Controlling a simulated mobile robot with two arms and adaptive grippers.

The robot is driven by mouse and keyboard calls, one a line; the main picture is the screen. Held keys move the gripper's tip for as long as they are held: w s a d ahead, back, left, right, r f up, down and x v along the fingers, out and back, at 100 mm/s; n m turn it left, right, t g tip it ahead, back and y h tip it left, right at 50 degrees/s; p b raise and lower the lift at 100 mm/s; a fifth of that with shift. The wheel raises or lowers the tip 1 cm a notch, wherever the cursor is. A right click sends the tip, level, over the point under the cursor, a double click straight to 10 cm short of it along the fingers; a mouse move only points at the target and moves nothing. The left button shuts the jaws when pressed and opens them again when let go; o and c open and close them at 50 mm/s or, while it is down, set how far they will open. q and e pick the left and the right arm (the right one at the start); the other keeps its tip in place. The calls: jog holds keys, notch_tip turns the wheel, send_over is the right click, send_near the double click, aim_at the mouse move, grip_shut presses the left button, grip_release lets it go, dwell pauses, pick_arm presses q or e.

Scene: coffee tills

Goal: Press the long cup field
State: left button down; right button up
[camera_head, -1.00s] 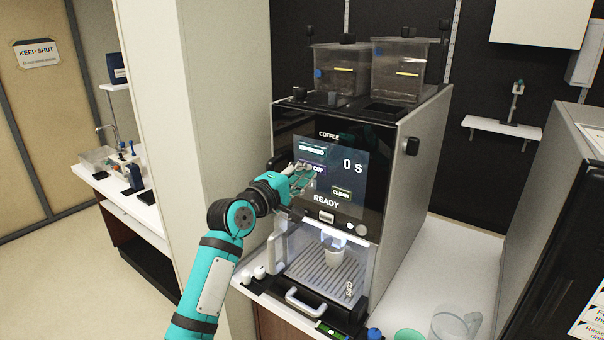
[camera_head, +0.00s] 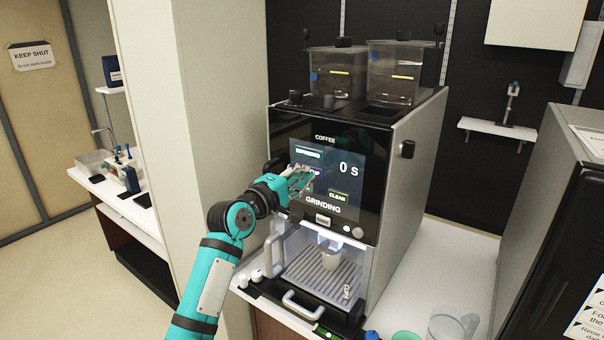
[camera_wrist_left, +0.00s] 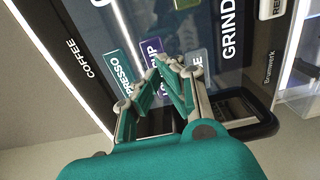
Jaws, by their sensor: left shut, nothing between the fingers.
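The coffee machine's dark touch screen (camera_head: 350,185) shows "0 s" and "GRINDING". My left gripper (camera_head: 308,177) is shut and empty, its fingertips at the left part of the screen. In the left wrist view the fingertips (camera_wrist_left: 172,68) lie over the purple long cup field (camera_wrist_left: 147,57), of which "UP" and part of "LO" show. The rest of its label is hidden by the fingers. I cannot tell whether they touch the glass. The teal espresso field (camera_wrist_left: 116,72) is beside it, and a grey-blue field (camera_wrist_left: 198,62) is on the other side. My right gripper is not in view.
A clear jug (camera_head: 452,328) and a green cup (camera_head: 407,336) stand on the counter at the front right. A pale wall (camera_head: 200,110) is close left of the machine.

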pick_arm(q)
jog(key=p+v, duration=0.2)
jog(key=v, duration=0.3)
dwell(0.7)
